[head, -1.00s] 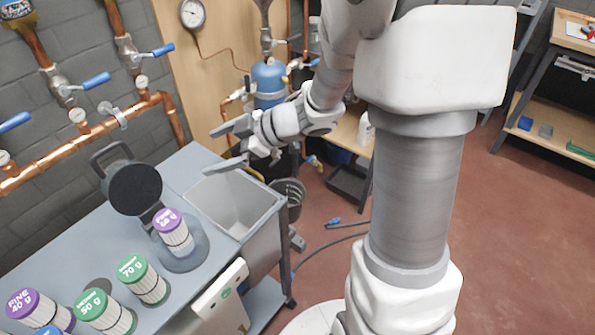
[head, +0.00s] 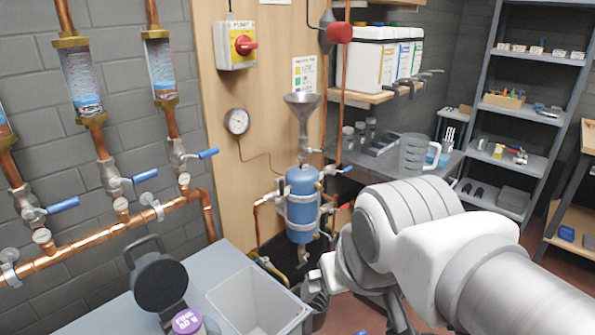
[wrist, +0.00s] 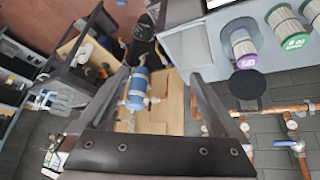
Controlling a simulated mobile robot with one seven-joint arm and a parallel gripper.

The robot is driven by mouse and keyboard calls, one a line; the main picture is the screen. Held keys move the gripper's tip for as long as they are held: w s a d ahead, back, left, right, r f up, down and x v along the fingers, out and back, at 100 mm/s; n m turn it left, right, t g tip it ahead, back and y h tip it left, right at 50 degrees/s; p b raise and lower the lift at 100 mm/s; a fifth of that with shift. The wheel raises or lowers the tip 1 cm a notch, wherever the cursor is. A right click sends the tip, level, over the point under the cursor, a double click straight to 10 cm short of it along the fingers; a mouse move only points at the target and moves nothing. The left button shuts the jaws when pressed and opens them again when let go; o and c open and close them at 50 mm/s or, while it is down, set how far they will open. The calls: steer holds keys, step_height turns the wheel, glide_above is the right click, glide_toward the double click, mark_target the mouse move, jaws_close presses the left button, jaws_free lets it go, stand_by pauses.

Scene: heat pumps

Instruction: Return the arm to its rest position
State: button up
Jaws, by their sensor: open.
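My arm crosses the lower right of the head view, with its white links (head: 465,260) in front of the floor and the workbench. The gripper's own jaws are mostly hidden there behind the wrist. In the wrist view my gripper (wrist: 162,73) shows two dark fingers spread apart with nothing between them. Beyond the fingers are the blue tank (wrist: 137,92) and the wooden panel (wrist: 165,110), at a distance.
The blue tank (head: 302,205) hangs on the panel left of my arm. A clear jug (head: 415,153) stands on the workbench behind the arm. Shelves (head: 525,120) stand at right.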

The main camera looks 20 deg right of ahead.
steer(key=shift+s+a+f, duration=0.1)
steer(key=shift+s+a, duration=0.3)
steer(key=shift+s, duration=0.1)
step_height(320, 180, up, 7)
steer(key=p, duration=0.6)
steer(key=shift+f+p, duration=0.15)
steer(key=shift+p, duration=0.25)
